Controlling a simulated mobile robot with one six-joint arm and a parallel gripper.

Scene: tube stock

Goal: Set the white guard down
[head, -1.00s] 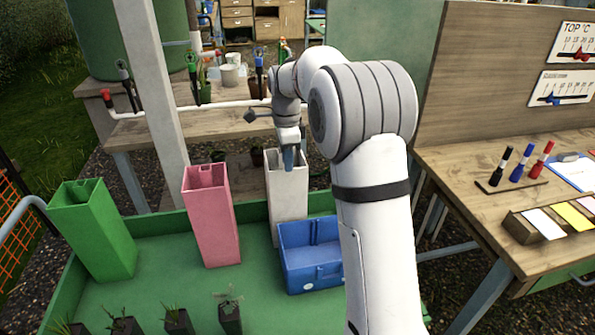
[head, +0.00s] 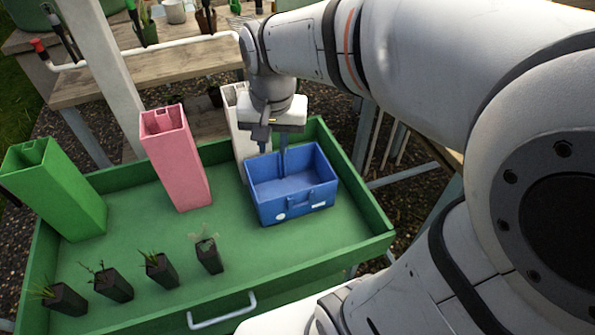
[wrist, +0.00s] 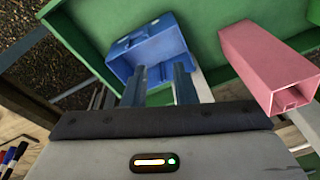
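The white guard (head: 238,125), a tall square tube, stands upright at the back of the green tray (head: 330,262), behind the left part of the blue bin (head: 290,212). My gripper (head: 276,158) is just right of the guard's upper part, pointing down over the bin's back edge, and covers part of the guard. In the wrist view its two fingers (wrist: 159,88) are spread apart with nothing visibly clamped between them. A pale strip of the guard (wrist: 203,88) shows beside the right finger. Its lower part is partly hidden by the bin.
A pink guard (head: 178,170) and a green guard (head: 60,190) stand left in the tray. Several small potted seedlings (head: 160,272) line the front. A white pipe (head: 160,48) and wooden bench (head: 150,75) lie behind. The tray's middle is clear.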

